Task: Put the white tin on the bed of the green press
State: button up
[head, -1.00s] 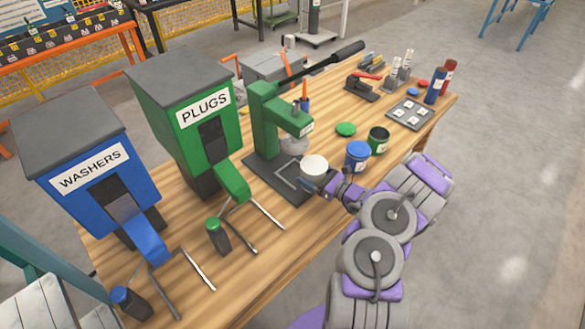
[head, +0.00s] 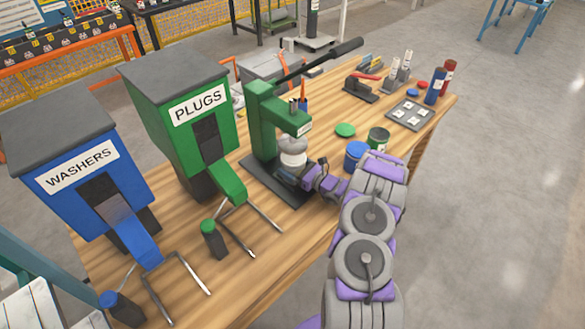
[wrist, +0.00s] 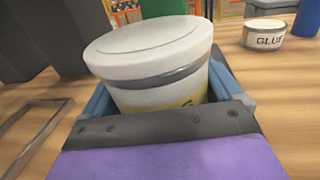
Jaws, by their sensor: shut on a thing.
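The white tin (wrist: 150,62) fills the middle of the wrist view, with a white lid and a grey band below it. My gripper (wrist: 160,92) is shut on it, one jaw on each side. In the head view the white tin (head: 292,160) is over the dark bed (head: 296,197) of the green press (head: 262,125), right under its rounded grey ram (head: 292,144). My gripper (head: 288,174) reaches in from the right and hides the tin's lower part. I cannot tell whether the tin touches the bed.
A blue tin (head: 357,155) and a dark green tin (head: 378,138) stand just right of the press. A green lid (head: 345,130) lies behind them. The green plugs bin (head: 190,110) and blue washers bin (head: 85,185) stand to the left.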

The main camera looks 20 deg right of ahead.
jog(key=shift+a, duration=0.1)
jog(key=o, duration=0.7)
jog(key=shift+o, duration=0.2)
jog(key=shift+s+d, duration=0.2)
jog(key=p+v, duration=0.2)
jog(key=v, duration=0.8)
jog(key=shift+s, duration=0.15)
jog(key=shift+s+d, duration=0.25)
jog(key=shift+s, duration=0.3)
jog(key=shift+s, duration=0.1)
